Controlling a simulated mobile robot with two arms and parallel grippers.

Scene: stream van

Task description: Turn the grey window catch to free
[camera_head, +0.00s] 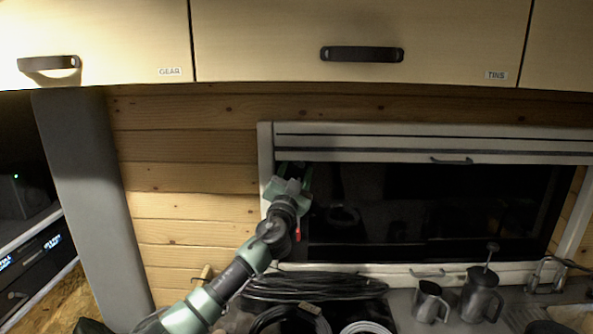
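The window (430,210) is a dark pane in a pale frame, with a partly lowered blind across its top. My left gripper (293,170) is at the window's upper left corner, just below the blind and beside the left frame post. Its green fingers point up and away from me. The gripper body hides what lies between the fingertips, so I cannot tell whether they are apart or touching anything. I cannot make out the grey window catch; that corner is largely covered by my gripper. My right gripper is not in view.
Cupboards with dark handles (362,54) hang above the window. The blind (400,142) has a small handle. Below the window are coiled black cables (315,286), a grey mug (430,302), a lidded pot (481,296) and a tap (547,272). A grey pillar (90,200) stands left.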

